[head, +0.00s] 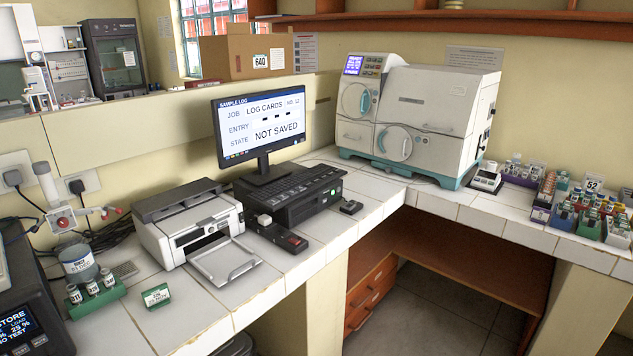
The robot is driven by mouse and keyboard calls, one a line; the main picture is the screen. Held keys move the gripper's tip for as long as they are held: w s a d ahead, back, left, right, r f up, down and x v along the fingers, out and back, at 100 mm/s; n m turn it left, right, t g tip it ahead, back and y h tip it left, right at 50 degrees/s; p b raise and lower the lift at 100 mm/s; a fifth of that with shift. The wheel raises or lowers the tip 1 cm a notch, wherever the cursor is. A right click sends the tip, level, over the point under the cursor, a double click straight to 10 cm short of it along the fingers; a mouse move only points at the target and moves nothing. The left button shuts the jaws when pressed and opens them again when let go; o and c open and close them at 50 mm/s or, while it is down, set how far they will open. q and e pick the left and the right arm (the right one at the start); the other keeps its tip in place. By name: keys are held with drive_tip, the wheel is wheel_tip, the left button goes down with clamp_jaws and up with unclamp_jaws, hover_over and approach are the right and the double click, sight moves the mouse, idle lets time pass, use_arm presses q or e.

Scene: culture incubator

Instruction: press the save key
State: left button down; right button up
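A black monitor (262,125) stands on the white tiled counter. I cannot make out a key labelled save on either one. Neither of my grippers is in view.
A white printer (195,230) with its tray out stands left of the keyboard. A small black object (351,207) lies to the right. A large white incubator-like machine (417,115) fills the corner. Racks of vials (590,215) stand at right. Some bare counter (330,228) shows near the front edge.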

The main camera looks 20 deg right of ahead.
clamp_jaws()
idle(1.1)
